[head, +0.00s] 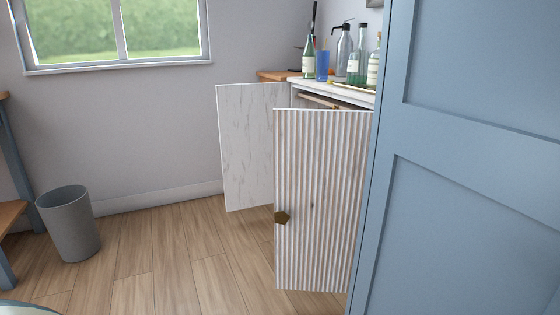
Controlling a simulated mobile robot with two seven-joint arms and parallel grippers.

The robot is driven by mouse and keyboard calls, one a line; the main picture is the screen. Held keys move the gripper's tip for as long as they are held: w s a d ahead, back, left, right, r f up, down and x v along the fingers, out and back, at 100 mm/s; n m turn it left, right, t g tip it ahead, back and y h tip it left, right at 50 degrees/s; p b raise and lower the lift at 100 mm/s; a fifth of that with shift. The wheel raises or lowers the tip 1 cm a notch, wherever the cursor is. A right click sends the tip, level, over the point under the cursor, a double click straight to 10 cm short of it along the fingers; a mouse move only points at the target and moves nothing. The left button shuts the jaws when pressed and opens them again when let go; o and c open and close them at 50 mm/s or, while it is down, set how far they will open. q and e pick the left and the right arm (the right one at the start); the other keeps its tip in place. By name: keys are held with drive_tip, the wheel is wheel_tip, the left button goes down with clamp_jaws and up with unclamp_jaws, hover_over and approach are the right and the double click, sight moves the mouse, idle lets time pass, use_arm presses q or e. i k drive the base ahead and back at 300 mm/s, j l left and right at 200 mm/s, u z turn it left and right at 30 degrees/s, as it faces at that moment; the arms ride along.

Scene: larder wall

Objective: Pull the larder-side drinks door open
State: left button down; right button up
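The larder-side drinks door (325,200) is the near ribbed, whitewashed door beside the blue larder. It stands swung out from the drinks cabinet (340,92), its ribbed outer face toward me. A dark brass knob (282,217) sits near its left edge. The far drinks door (250,145) also stands out from the cabinet, with its plain pale face toward me. Part of the opening shows above the near door; most of the interior is hidden behind it. Neither of my grippers is in view, and nothing touches the knob.
A blue panelled larder (470,160) fills the right side and hides the near door's right edge. Several bottles and a blue tumbler (322,65) stand on the cabinet top. A grey bin (70,225) stands at left. The wooden floor (180,245) between is clear.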

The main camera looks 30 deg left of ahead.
sight(320, 156)
drive_tip(key=i+j+z, duration=0.4)
drive_tip(key=j, duration=0.75)
drive_tip(key=i+j+z, duration=0.1)
drive_tip(key=j+z, duration=0.25)
drive_tip(key=j, duration=0.85)
drive_tip(key=j+z, duration=0.4)
drive_tip(key=j, duration=0.85)
